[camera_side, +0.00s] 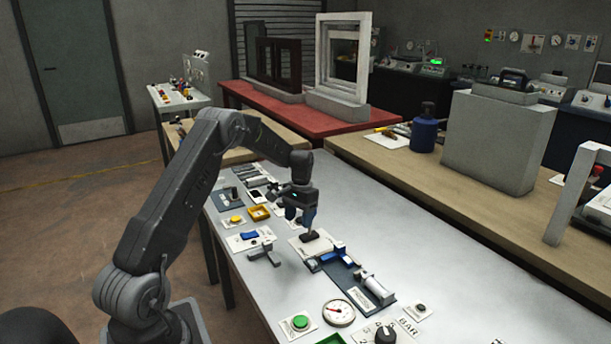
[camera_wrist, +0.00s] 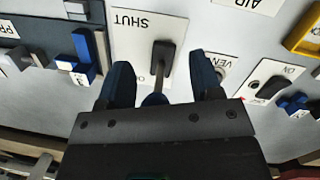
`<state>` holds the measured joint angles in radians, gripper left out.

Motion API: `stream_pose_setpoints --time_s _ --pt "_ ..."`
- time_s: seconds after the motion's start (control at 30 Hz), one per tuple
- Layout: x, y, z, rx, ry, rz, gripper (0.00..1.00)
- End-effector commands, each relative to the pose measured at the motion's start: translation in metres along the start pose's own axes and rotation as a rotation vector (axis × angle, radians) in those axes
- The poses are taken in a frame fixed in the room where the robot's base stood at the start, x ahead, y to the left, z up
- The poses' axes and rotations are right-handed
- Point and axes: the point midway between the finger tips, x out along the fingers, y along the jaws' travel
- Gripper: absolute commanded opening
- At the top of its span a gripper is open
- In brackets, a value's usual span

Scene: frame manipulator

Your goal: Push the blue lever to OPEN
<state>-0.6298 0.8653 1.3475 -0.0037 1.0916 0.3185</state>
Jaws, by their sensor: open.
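A white plate (camera_wrist: 137,22) marked SHUT carries a lever with a dark mount (camera_wrist: 162,58) and a thin shaft. A blue knob, seemingly the end of the blue lever (camera_wrist: 155,99), shows between my fingers in the wrist view. A second word on the plate starts with O; the rest is hidden. My gripper (camera_wrist: 163,88) is open, one blue finger on each side of the knob. I cannot tell whether either finger touches it. In the side view my gripper (camera_side: 300,216) points down just above the plate (camera_side: 296,245), beside the dark mount (camera_side: 310,236); the knob is not clear there.
A dark panel with a blue handle (camera_wrist: 83,55) stands left of the plate in the wrist view. A VENT plate and a black rocker switch (camera_wrist: 270,88) lie to the right. A yellow tray (camera_side: 259,213) and a green button (camera_side: 300,322) share the bench.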

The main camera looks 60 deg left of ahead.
Motion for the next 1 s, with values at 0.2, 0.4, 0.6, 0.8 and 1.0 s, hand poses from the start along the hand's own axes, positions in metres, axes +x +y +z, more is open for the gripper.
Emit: stream_pose_setpoints --time_s 0.2,0.4,0.6,0.8,1.0 --pt "0.007 -0.005 0.012 0.008 0.129 0.041 0.59" --pt "-0.025 -0.007 0.016 0.015 0.161 0.046 0.59" --pt "-0.063 -0.009 0.022 0.016 0.159 0.045 0.59" --pt "-0.100 -0.011 0.028 0.015 0.158 0.046 0.59" --pt "-0.135 -0.005 0.035 0.021 0.161 0.043 0.59"
